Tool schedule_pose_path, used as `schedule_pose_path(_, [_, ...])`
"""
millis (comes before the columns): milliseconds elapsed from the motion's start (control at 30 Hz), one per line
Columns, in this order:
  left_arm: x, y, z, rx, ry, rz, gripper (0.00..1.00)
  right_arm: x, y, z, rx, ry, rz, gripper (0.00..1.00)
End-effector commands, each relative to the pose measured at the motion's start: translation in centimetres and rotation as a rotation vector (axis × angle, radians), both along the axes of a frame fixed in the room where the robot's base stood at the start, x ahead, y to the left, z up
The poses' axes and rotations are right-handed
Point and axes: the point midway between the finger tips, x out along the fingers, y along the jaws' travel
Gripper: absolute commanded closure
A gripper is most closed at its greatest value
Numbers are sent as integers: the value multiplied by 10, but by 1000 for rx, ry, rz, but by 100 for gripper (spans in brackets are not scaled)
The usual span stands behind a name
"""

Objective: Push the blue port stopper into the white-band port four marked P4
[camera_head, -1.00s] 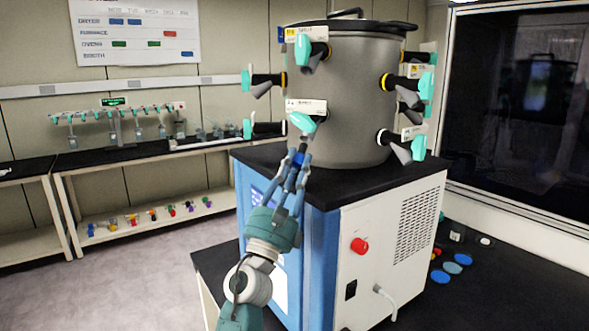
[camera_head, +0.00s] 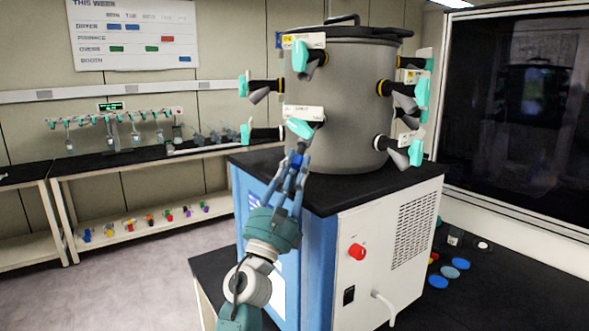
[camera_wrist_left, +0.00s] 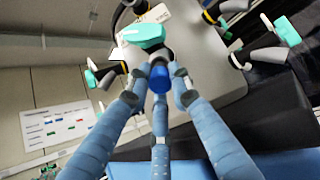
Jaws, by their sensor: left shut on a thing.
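My left gripper (camera_head: 293,165) is shut on the blue stopper (camera_head: 297,160), just below the front lower port of the grey drum. In the left wrist view the blue stopper (camera_wrist_left: 159,78) sits between the fingers of my left gripper (camera_wrist_left: 160,88). Its far end is close to the dark port mouth (camera_wrist_left: 160,50) under a teal handle (camera_wrist_left: 143,36); I cannot tell whether they touch. In the head view that teal handle (camera_head: 299,128) and a white label (camera_head: 304,112) are above the stopper. The label is too small to read. My right gripper is not in view.
Other ports with teal handles stick out around the grey drum (camera_head: 345,95), including one at lower right (camera_head: 415,152). The drum stands on a black-topped blue and white cabinet (camera_head: 390,230). Blue discs (camera_head: 450,272) lie on the black bench at right.

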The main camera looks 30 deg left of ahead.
Motion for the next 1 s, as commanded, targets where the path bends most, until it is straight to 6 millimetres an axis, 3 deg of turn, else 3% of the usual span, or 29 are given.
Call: schedule_pose_path(1000, [9,1,8,0,0,0,97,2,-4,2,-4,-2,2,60])
